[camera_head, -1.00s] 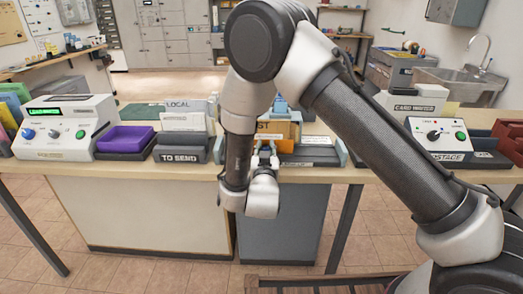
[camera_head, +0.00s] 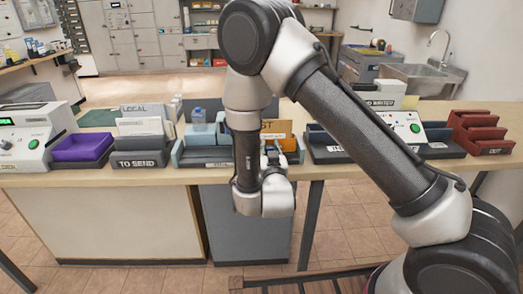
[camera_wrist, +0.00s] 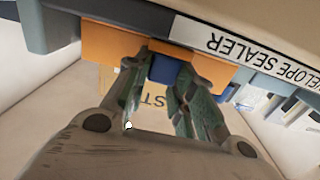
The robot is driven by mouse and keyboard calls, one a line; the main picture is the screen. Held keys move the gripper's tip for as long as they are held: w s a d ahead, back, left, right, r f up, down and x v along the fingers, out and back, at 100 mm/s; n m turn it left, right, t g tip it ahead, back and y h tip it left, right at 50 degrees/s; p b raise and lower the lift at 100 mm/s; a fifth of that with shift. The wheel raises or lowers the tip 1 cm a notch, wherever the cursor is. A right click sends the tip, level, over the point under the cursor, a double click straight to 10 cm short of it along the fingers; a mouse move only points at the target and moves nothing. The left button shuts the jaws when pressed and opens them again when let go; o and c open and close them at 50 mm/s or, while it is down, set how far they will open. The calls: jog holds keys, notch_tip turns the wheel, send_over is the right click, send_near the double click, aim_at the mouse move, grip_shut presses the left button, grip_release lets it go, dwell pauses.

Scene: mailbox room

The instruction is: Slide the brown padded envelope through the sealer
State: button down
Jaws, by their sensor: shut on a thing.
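My gripper (camera_wrist: 161,72) is shut there, at the envelope's lower part; in the head view my gripper (camera_head: 271,160) is partly hidden by my wrist. The grey-blue envelope sealer (camera_head: 185,156) sits on the counter, its label (camera_wrist: 262,60) upside down in the wrist view. The envelope is toward the sealer's right end.
The "TO SEND" tray (camera_head: 139,160) and purple tray (camera_head: 82,148) stand left of the sealer. A dark tray (camera_head: 328,150), a control box (camera_head: 408,126) and a red rack (camera_head: 482,133) stand to the right. The counter's front edge runs below them.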

jog(key=shift+d, duration=0.45)
jog(key=c, duration=1.2)
grip_release()
jog(key=shift+s, duration=0.15)
jog(key=shift+s, duration=0.35)
jog(key=s, duration=1.1)
jog(key=shift+a, duration=0.25)
